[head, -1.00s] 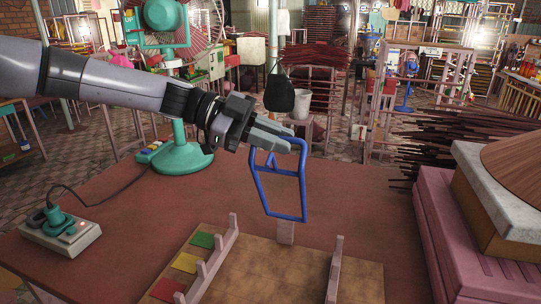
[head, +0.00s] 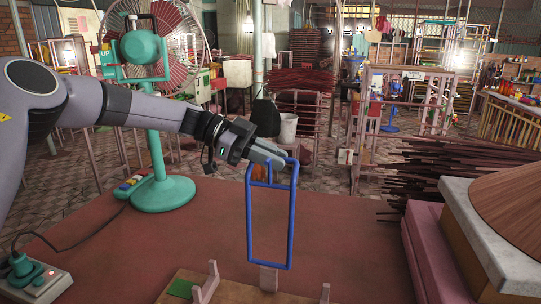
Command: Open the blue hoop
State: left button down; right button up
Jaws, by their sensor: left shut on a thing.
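The blue hoop (head: 291,225) is an upright rectangular frame above the wooden board (head: 240,290) at the front of the table. Its lower end is close to a small pale post (head: 268,277) on the board; I cannot tell whether they touch. My left gripper (head: 272,158) is shut on the top of the hoop, and its fingers hide part of the top bar. A shorter blue bar shows just below the fingers. My right gripper is not in view.
A teal fan (head: 140,50) stands at the back left of the red table (head: 350,235). A power strip (head: 35,285) with a plug lies at the front left. A stone-topped block (head: 465,215) stands at the right. The table between them is mostly clear.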

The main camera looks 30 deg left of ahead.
pick_arm(q)
jog(key=shift+f, duration=0.5)
jog(key=c, duration=1.2)
grip_release()
jog(key=shift+a, duration=0.1)
jog(key=shift+o, duration=0.2)
jog(key=shift+r, duration=0.1)
